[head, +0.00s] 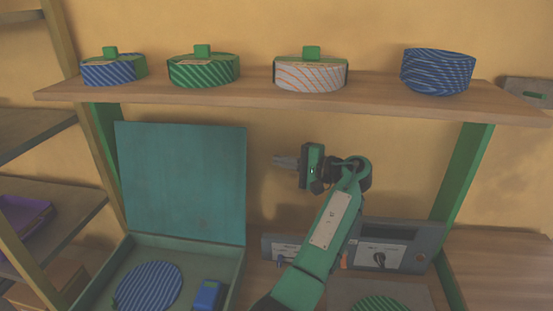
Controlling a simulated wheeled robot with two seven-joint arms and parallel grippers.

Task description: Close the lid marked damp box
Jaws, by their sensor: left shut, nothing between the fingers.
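A teal box (106,271) sits at the lower left with its hinged lid (181,182) standing open, nearly upright. No damp box marking is readable. A blue striped disc (150,287) and a small blue block-like item (207,295) lie inside the box. My left gripper (276,161) is shut and empty, its fingers pointing left. In the picture it is to the right of the lid and apart from it. My arm covers part of the surface right of the box. My right gripper is not in view.
A wooden shelf (200,92) above holds several striped round pots, such as the grey and orange one (310,78). A grey panel with a dial (399,246) stands behind my arm. A green striped disc (380,303) shows at the bottom edge. Shelving (40,140) stands at far left.

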